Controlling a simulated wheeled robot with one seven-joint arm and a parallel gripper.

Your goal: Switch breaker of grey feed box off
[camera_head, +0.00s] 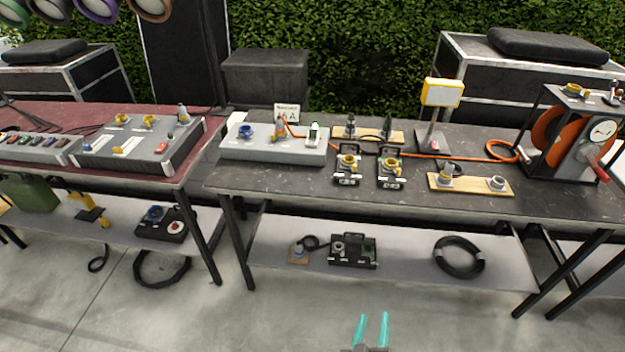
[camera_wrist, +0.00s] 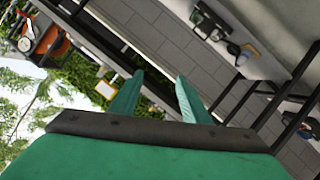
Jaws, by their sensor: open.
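A light grey feed box (camera_head: 262,153) lies on the dark right-hand table (camera_head: 408,204). It bears a blue socket (camera_head: 245,131), an orange-and-grey plug with an orange cable, and a white breaker (camera_head: 314,133) with a dark green part near its right end. The breaker's lever position is too small to tell. Another grey box (camera_head: 163,168) with yellow sockets and a red part is on the left table. My gripper (camera_head: 373,318) is open and empty, low in front of the right table, well apart from the boxes. Its teal fingers also show in the wrist view (camera_wrist: 159,76).
A card (camera_head: 287,112) reading "6A" stands behind the box. Two black-framed connectors (camera_head: 347,168) (camera_head: 391,168), a yellow-framed lamp (camera_head: 443,92) and an orange cable reel (camera_head: 556,132) share the table. The lower shelf holds a black unit (camera_head: 352,252) and coiled cable (camera_head: 459,258). Front floor is clear.

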